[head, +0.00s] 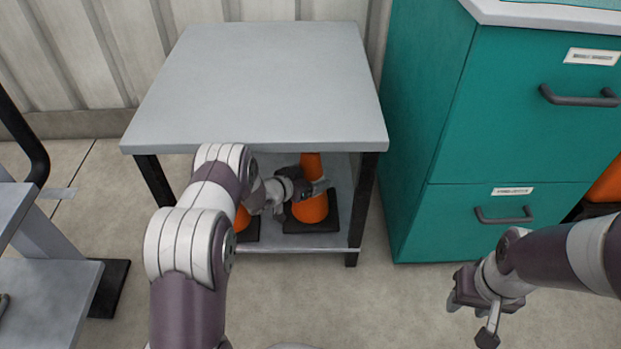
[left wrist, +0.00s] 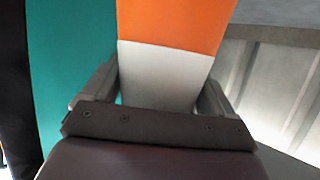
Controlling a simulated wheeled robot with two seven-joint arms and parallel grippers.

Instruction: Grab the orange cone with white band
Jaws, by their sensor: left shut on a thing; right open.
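An orange cone (head: 311,208) with a dark square base stands on the lower shelf of the grey table. My left gripper (head: 318,187) reaches under the tabletop and is shut on this cone. In the left wrist view the cone's orange part (left wrist: 175,22) and white band (left wrist: 160,75) fill the space between the two fingers (left wrist: 160,95). A second orange cone (head: 241,218) stands to its left on the same shelf, mostly hidden behind my left arm. My right gripper (head: 470,315) is open and empty, low in front of the teal cabinet.
The grey tabletop (head: 265,75) is bare and overhangs the shelf (head: 300,248), with dark legs at its corners. A teal drawer cabinet (head: 440,140) stands close on the right. Another orange object (head: 606,184) shows at the right edge. A grey stand (head: 45,290) is at the left.

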